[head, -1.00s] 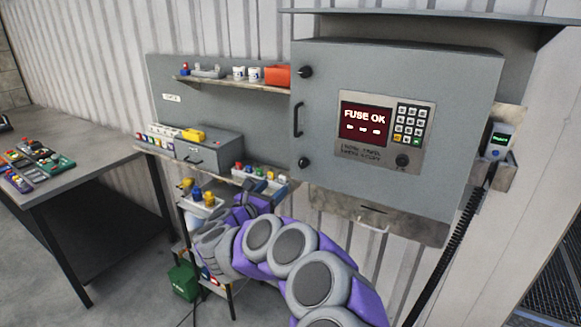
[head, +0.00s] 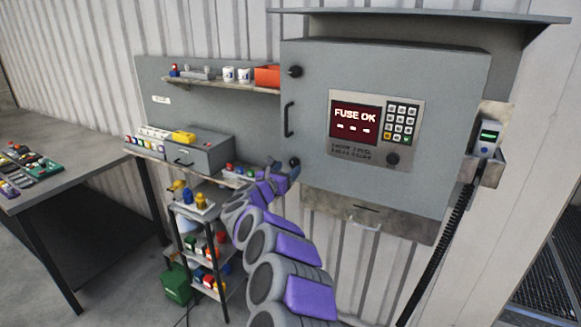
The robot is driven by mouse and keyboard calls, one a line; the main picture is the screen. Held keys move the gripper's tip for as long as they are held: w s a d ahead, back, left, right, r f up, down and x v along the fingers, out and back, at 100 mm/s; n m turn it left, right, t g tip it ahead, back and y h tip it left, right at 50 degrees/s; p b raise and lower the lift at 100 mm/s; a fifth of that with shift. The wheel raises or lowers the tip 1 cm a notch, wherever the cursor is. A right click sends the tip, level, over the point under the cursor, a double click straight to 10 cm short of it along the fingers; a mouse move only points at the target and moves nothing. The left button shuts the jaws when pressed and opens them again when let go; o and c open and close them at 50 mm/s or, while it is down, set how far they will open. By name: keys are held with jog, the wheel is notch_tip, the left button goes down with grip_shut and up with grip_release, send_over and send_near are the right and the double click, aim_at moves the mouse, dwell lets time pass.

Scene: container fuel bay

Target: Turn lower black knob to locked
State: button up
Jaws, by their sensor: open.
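The lower black knob (head: 294,162) sits at the lower left corner of the grey cabinet door (head: 440,90). It is partly hidden by my gripper. The upper black knob (head: 295,71) is at the door's upper left, with a black handle (head: 288,119) between the two. My gripper (head: 283,170) is open, with its fingers just below and left of the lower knob. I cannot tell whether it touches the knob. The knob's marking is too small to read.
A shelf with a grey box (head: 203,155) is at the left, above a small rack (head: 215,262). A workbench (head: 75,165) stands far left.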

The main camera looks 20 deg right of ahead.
aim_at(293, 163)
jog(key=shift+x, duration=1.7)
jog(key=c, duration=1)
jog(key=shift+c, duration=0.2)
